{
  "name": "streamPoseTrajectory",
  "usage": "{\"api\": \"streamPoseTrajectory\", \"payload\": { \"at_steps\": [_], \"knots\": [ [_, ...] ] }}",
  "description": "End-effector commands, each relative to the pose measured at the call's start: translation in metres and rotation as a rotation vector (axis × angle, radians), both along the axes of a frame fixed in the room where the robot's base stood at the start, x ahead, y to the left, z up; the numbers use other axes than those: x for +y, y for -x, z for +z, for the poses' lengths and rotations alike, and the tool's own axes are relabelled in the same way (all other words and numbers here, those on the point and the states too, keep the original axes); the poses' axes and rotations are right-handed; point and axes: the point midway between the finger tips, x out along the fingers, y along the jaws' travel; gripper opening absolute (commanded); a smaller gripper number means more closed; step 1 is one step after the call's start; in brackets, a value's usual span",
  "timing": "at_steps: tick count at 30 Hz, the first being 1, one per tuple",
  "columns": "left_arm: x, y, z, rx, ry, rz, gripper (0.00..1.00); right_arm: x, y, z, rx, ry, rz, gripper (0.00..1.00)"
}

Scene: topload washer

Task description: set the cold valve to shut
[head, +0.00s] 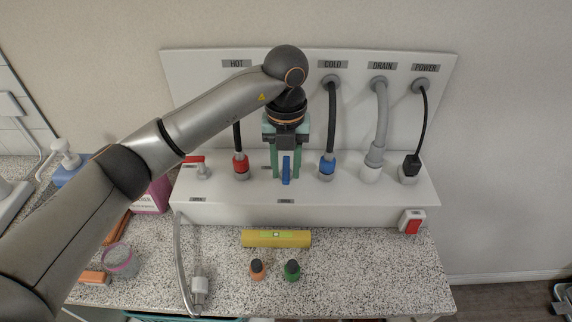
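The cold valve's blue handle (286,172) stands on the white ledge left of the blue hose fitting (327,166). It points toward the front of the ledge, in line with a small label (286,201) whose text is too small to read surely. My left gripper (286,170) reaches down over the valve from above. Its green fingers are apart, one on each side of the handle, with gaps seeming to show between. The valve's base is partly hidden by the gripper. Another small label (265,168) shows beside the left finger. My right gripper is not in view.
The red valve handle (194,160) and red hose fitting (240,165) are left of the gripper. The drain hose (380,120), power plug (411,165) and red switch (412,222) are right. A yellow level (276,238) and two small bottles (257,270) (292,271) stand on the counter.

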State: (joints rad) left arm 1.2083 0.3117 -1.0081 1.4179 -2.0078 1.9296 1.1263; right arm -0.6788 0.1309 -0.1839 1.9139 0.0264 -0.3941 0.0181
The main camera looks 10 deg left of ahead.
Motion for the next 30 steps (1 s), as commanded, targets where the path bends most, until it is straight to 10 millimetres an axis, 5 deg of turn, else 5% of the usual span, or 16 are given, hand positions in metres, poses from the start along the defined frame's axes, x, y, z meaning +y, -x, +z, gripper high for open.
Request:
{"api": "streamPoseTrajectory", "payload": {
  "at_steps": [9, 30],
  "knots": [
    [0.0, -0.0001, 0.0004, 0.0, 0.0, 0.0, 0.0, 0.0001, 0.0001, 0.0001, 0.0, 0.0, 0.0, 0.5],
    [0.0038, 0.0, -0.0003, -0.001, 0.0, -0.072, 0.0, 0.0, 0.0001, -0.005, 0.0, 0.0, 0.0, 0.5]
  ]
}}
